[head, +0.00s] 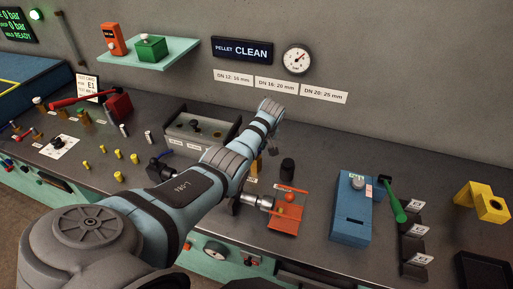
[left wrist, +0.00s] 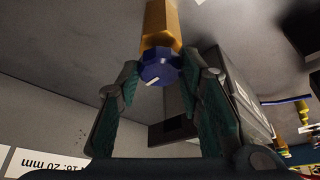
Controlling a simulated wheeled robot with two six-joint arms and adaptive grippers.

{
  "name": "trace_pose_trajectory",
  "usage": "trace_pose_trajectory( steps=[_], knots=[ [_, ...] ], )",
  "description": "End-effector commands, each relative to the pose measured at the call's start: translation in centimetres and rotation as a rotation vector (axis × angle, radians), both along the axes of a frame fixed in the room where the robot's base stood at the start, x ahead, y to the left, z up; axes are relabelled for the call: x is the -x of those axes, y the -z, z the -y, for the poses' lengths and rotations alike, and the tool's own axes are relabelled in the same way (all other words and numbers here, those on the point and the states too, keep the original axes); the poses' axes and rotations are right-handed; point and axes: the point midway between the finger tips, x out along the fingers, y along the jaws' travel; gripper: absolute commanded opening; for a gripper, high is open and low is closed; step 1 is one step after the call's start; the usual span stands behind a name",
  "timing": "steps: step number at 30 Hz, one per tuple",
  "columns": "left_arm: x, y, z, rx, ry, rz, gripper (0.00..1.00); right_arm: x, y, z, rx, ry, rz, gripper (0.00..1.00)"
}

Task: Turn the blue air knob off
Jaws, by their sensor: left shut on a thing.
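The blue air knob (left wrist: 160,68) shows in the left wrist view at the end of a brass-yellow body (left wrist: 160,22). It has a short white mark on its face. My left gripper (left wrist: 160,80) has its two fingers on either side of the knob and is shut on it. In the head view my left arm reaches across the bench towards the back. The arm hides the knob and most of the gripper there. My right gripper is in neither view.
A grey open box (head: 188,124) stands behind my left arm. A teal shelf (head: 148,58) and a gauge (head: 297,59) are on the wall.

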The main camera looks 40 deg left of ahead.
Motion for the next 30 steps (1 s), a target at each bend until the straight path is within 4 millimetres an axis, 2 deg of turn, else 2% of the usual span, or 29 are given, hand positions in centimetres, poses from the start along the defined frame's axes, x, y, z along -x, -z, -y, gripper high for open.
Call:
trace_pose_trajectory(
  steps=[6,7,10,18,22,26,30],
  knots=[
    [-0.1,-0.2,-0.1,-0.002,-0.001,0.005,0.06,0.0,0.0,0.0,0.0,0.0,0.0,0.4],
    [-0.1,-0.2,-0.1,-0.001,-0.001,0.004,0.38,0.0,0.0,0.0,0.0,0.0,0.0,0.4],
    [-0.1,-0.1,-0.1,-0.001,0.0,0.003,0.54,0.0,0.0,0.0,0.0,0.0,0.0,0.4],
    [0.0,-0.1,0.0,-0.001,0.0,0.001,0.54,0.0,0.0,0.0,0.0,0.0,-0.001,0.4],
    [0.0,-0.7,0.2,-0.001,0.001,0.003,0.54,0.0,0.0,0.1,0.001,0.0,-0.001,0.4],
    [0.4,-2.8,1.0,-0.002,0.002,0.005,0.54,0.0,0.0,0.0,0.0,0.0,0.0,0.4],
    [1.0,-6.7,2.5,0.0,0.003,0.007,0.54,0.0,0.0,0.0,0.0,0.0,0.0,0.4]
  ],
)
